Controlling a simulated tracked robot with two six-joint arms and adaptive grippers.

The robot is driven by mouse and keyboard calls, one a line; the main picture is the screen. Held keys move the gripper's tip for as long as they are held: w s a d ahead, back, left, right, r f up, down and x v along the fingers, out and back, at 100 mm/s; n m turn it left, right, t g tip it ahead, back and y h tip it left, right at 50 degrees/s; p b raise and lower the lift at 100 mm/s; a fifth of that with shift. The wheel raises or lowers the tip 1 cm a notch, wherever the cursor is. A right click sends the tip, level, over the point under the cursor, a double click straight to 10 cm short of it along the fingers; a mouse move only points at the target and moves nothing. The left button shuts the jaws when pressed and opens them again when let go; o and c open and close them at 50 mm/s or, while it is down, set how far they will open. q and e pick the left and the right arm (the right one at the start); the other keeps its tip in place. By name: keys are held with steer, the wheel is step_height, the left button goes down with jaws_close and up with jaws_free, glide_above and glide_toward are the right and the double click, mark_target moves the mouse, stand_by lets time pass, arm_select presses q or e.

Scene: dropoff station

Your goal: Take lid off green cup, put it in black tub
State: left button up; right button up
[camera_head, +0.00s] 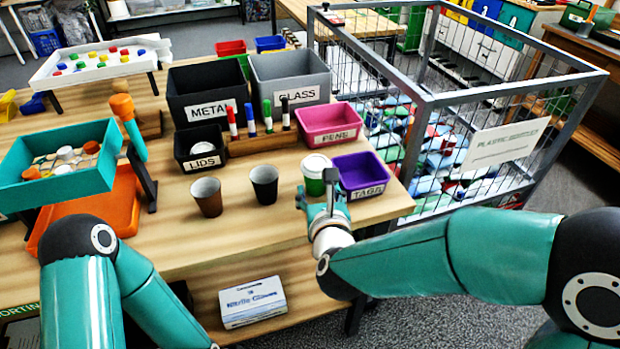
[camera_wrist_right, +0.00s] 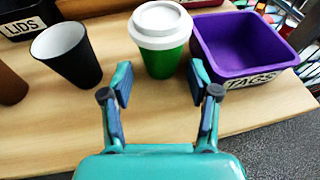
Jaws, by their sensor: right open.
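The green cup (camera_head: 314,184) stands upright on the table with a white lid (camera_head: 316,162) on it. In the right wrist view the green cup (camera_wrist_right: 163,62) and its white lid (camera_wrist_right: 160,22) are just beyond the fingertips. My right gripper (camera_head: 320,195) is open, in front of the cup, its fingers (camera_wrist_right: 160,83) spread to either side. The black tub (camera_head: 200,147), labelled LIDS, stands behind and left of the cups; a white lid (camera_head: 203,147) shows inside. My left arm is at the lower left; its gripper is out of view.
A brown cup (camera_head: 206,196) and a black cup (camera_head: 265,184) stand left of the green cup. The purple TAGS tub (camera_head: 370,160) is close at its right. Behind are a marker rack (camera_head: 262,141) and the pink PENS tub (camera_head: 346,137). A wire cage (camera_head: 425,130) stands right.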

mark_target(317, 185)
steer(key=p+x, duration=0.1)
steer(key=x, duration=0.3)
steer(key=shift+w+f, duration=0.1)
steer(key=shift+w, duration=0.15)
steer(key=c, duration=0.4)
step_height(317, 185, up, 20)
steer(key=p, duration=0.3)
stand_by(0.4)
